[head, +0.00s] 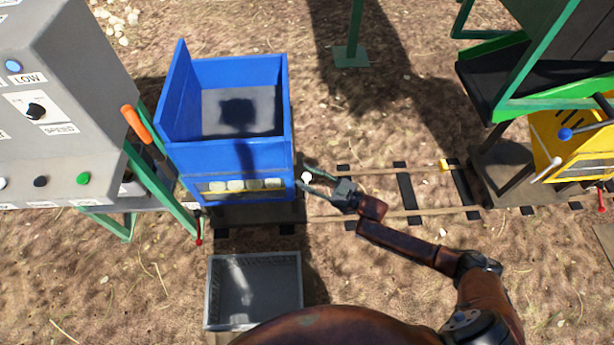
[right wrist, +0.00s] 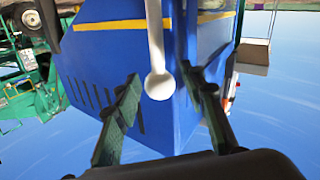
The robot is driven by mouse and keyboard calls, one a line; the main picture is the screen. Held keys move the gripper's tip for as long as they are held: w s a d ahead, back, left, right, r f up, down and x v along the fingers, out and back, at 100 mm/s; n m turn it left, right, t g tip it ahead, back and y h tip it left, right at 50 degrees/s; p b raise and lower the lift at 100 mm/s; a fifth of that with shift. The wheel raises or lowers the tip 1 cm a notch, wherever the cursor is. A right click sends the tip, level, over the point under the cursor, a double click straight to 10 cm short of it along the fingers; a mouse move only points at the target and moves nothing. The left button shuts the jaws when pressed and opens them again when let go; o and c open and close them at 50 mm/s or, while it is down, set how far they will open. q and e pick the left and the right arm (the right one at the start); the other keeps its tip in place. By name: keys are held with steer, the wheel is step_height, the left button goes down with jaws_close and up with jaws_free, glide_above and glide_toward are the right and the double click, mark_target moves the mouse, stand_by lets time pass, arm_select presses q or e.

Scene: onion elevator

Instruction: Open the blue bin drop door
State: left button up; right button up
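The blue bin (head: 225,157) stands upright on a dark base on the rail track. Its open top shows a grey inside with a dark shadow. A white handle with a ball knob (head: 306,177) is at the bin's right side, low down. In the right wrist view, the handle's ball end (right wrist: 158,86) points toward the camera, in front of the blue wall (right wrist: 120,60). My right gripper (head: 312,180) is open, with one finger on each side of the knob and visible gaps. The drop door cannot be made out. My left gripper is not in view.
A grey tray (head: 209,290) lies on the ground in front of the bin. A grey control panel (head: 60,100) with an orange lever (head: 135,124) stands at the left. The track (head: 385,213) runs right toward a yellow machine (head: 575,135) with green framing.

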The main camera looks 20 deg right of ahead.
jaws_close()
steer(key=shift+s+f, duration=0.1)
steer(key=shift+s, duration=0.05)
stand_by(0.4)
